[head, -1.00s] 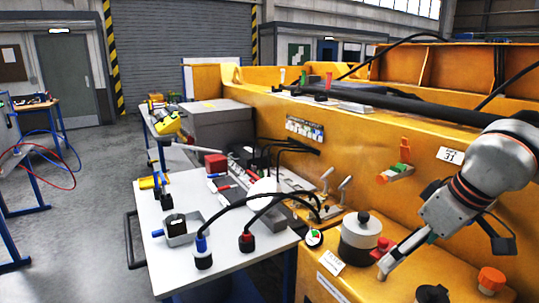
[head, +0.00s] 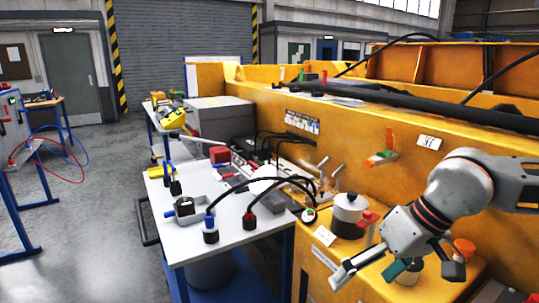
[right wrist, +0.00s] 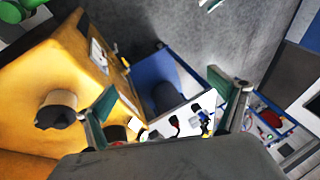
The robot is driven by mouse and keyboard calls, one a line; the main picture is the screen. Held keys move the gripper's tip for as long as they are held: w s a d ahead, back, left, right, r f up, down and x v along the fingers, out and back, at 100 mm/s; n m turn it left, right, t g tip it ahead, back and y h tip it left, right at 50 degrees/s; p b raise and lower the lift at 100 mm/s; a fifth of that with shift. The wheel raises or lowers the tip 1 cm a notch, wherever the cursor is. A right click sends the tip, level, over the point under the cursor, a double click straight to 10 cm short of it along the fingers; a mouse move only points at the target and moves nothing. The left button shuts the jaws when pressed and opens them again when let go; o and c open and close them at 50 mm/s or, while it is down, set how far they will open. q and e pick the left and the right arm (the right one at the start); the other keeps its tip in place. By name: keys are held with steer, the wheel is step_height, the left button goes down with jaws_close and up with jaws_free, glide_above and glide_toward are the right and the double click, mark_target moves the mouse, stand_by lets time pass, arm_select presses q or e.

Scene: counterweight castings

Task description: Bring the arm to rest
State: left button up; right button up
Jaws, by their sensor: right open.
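My right arm comes in from the right edge of the head view, grey with dark and orange bands. Its gripper (head: 368,276) is low over the yellow casting's ledge (head: 320,262), pointing down and to the left. The fingers are spread and nothing shows between them. In the right wrist view, the gripper (right wrist: 168,103) also shows open, its two green-padded fingers wide apart. Behind them are the yellow casting (right wrist: 70,65), the floor and the white table, apart from the fingers as far as I can tell. My left gripper is in neither view.
A grey-and-black round knob (head: 348,210) and an orange knob (head: 464,249) stand on the ledge close to the gripper. The white table (head: 265,236) left of it bears a blue-ended plug (head: 210,232), a red-ended plug (head: 249,220) and a grey holder (head: 178,217). Floor at left is mostly clear.

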steer(key=s+a+f+m+g+y, duration=0.1)
steer(key=s+a+m+g+y, duration=0.1)
steer(key=s+a, duration=0.35)
steer(key=s+a+f+m+g+y, duration=0.1)
steer(key=s+a+m+y, duration=0.15)
steer(key=a, duration=0.65)
steer(key=s+a+r+m+g+y, duration=0.25)
steer(key=a+r+m+y, duration=0.35)
steer(key=a+m+y, duration=0.45)
steer(key=w+m+t+y, duration=0.1)
steer(key=w+m+t, duration=0.4)
steer(key=m, duration=0.5)
steer(key=w+m+t, duration=0.2)
steer(key=m+t, duration=0.4)
steer(key=m, duration=0.5)
steer(key=w+d+f+m+t+h, duration=0.35)
steer(key=d+f+m+h, duration=0.2)
steer(key=f+m, duration=0.45)
steer(key=w+d+f+m+t+h, duration=0.2)
steer(key=d+f+m+t+h, duration=0.35)
steer(key=f+m, duration=0.4)
steer(key=s+d+f+m+g+h, duration=0.2)
steer(key=s+d+f+m, duration=0.5)
steer(key=f, duration=0.4)
steer(key=s+d+f+m+g+h, duration=0.3)
steer(key=s+d+f+m+h, duration=0.2)
steer(key=s+d+f+m, duration=0.3)
step_height(320, 180, down, 4)
steer(key=shift+d+f+m, duration=0.25)
steer(key=shift+d+m, duration=0.3)
